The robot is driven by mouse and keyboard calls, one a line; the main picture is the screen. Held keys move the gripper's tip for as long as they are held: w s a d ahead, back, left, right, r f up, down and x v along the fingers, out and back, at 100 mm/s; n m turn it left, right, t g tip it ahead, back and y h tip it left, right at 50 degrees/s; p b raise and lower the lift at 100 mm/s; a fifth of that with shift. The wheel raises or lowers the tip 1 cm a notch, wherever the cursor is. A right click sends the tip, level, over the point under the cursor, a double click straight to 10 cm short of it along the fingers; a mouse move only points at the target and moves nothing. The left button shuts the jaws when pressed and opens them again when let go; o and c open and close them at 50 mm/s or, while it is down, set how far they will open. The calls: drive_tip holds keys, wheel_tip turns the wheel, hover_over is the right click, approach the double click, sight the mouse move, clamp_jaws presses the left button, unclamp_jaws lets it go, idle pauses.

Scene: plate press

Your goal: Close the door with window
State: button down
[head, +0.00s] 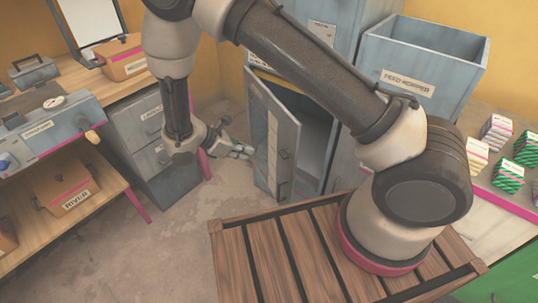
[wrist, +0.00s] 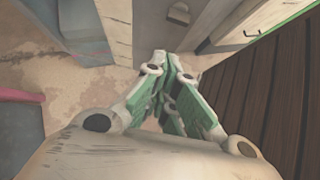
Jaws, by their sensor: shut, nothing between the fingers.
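The door with window (head: 273,135) is a grey panel with a tall pale strip down its face. My gripper (head: 247,150) is just left of the door's outer face, low over the floor. Its fingers are together and empty; whether they touch the door I cannot tell. In the wrist view the green-padded fingers (wrist: 175,65) meet at the centre. I cannot surely make out the door there.
A drawer cabinet (head: 150,130) and wooden workbench (head: 95,100) stand on the left. A slatted wooden platform (head: 270,265) is in front, under my arm. An open grey hopper (head: 415,75) and striped boxes (head: 507,175) are on the right. Bare floor (head: 200,225) lies between bench and platform.

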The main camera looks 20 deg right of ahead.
drive_tip(key=w+d+f, duration=0.1)
drive_tip(key=d+f, duration=0.4)
drive_tip(key=d, duration=0.4)
drive_tip(key=shift+w, duration=0.35)
drive_tip(key=shift+f, duration=0.1)
